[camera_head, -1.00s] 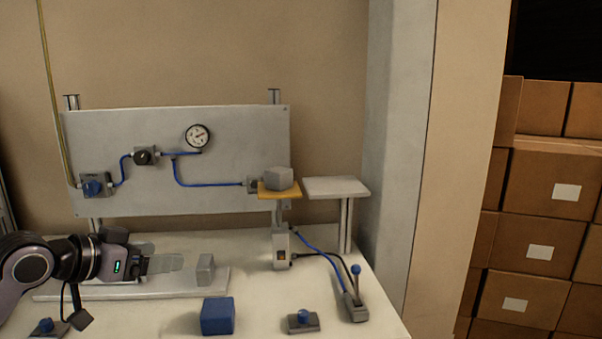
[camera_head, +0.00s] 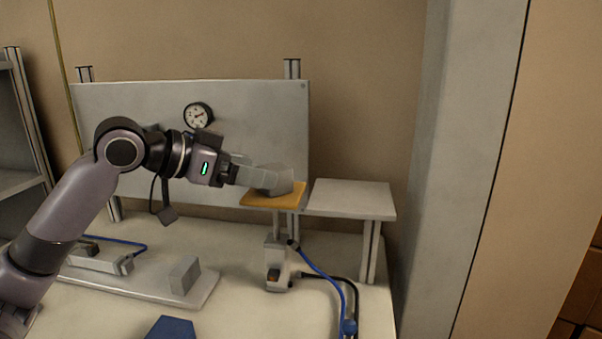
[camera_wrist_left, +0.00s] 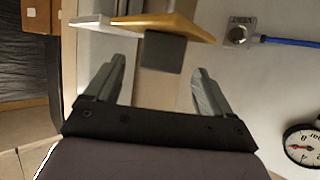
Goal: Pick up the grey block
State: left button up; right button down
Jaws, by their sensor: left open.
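The grey block (camera_head: 284,181) sits on the small orange-yellow platform (camera_head: 262,199) in front of the grey panel. It also shows in the wrist view as a dark grey square (camera_wrist_left: 162,53) against the platform (camera_wrist_left: 168,24). My left gripper (camera_head: 264,179) reaches in from the left at block height, its fingers partly covering the block's left side. In the wrist view the open fingers (camera_wrist_left: 160,70) stand on either side of the block's line, with gaps at both sides. The block lies around the fingertips; exact depth is unclear. My right gripper is out of view.
A white platform (camera_head: 352,198) stands just right of the orange one. The panel (camera_head: 260,110) with a gauge (camera_head: 198,115) is close behind. Below are a valve box (camera_head: 277,270) with hoses, a rail with a grey stop (camera_head: 185,275), and a blue block (camera_head: 172,328).

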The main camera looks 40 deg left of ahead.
aim_at(274, 167)
pick_arm(q)
jog(key=shift+w+d, duration=0.15)
jog(key=shift+w, duration=0.3)
jog(key=shift+w+d+f+p, duration=0.15)
jog(key=shift+w+f+p, duration=0.2)
jog(key=shift+w, duration=0.25)
jog(key=shift+r+p+x, duration=0.2)
jog(key=shift+p+x, duration=0.45)
jog(key=shift+x, duration=0.9)
jog(key=shift+p+x, duration=0.3)
jog(key=shift+x, duration=0.7)
jog(key=shift+f, duration=0.1)
jog(key=c, duration=1.1)
jog(key=shift+c, duration=0.6)
jog(key=shift+r, duration=0.2)
